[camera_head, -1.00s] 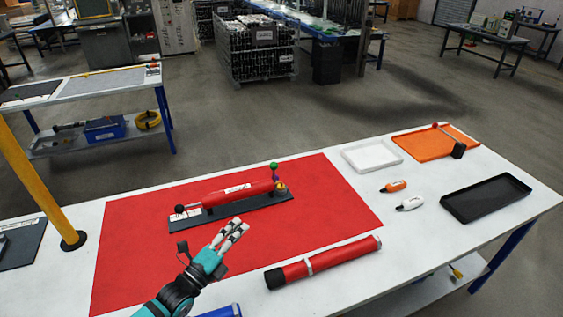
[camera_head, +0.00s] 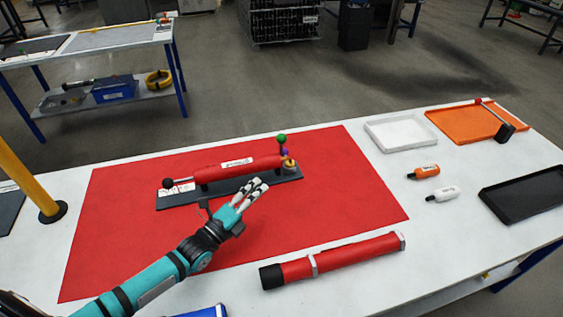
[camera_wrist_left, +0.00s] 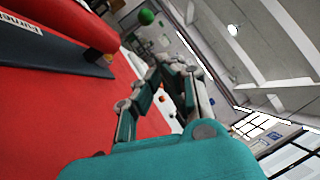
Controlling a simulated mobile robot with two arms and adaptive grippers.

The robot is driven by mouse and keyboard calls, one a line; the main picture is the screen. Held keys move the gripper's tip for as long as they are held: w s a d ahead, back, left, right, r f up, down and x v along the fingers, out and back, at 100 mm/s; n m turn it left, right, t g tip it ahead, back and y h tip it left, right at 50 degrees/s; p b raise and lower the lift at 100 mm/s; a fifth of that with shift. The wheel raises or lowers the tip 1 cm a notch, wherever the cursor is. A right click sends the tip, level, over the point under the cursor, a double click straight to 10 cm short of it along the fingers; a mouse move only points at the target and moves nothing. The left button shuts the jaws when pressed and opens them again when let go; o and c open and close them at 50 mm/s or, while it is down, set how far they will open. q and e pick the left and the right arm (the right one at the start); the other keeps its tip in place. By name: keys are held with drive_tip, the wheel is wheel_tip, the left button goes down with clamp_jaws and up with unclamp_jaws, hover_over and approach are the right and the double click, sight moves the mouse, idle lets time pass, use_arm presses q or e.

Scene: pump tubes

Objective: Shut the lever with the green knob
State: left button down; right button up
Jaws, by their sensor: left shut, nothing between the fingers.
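The green knob (camera_head: 281,139) tops a short upright lever at the right end of the red pump tube (camera_head: 238,168). The tube lies on a dark base plate (camera_head: 228,190) on the red mat (camera_head: 330,190). A black knob (camera_head: 168,183) is at its left end. My left gripper (camera_head: 257,190) is shut and empty, in front of the plate's right half, short of the lever. In the left wrist view the green knob (camera_wrist_left: 146,17) shows beyond the fingers (camera_wrist_left: 170,75), up and to the left. My right gripper is not in view.
A loose red tube with a black end (camera_head: 335,260) lies at the mat's front edge. To the right are an orange bottle (camera_head: 423,172), a white bottle (camera_head: 443,194), and white (camera_head: 400,134), orange (camera_head: 465,124) and black (camera_head: 525,193) trays. A yellow post (camera_head: 27,180) stands at left.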

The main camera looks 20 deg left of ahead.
sight(281, 145)
use_arm(q)
drive_tip(key=shift+w+f+b, duration=0.2)
drive_tip(key=shift+f+b, duration=0.35)
drive_tip(key=shift+f, duration=0.45)
drive_tip(key=a+r+b+x, duration=0.1)
drive_tip(key=b+x, duration=0.5)
drive_tip(key=x, duration=0.6)
drive_tip(key=shift+w+a, duration=0.6)
drive_tip(key=shift+w, duration=0.15)
drive_tip(key=shift+r, duration=0.1)
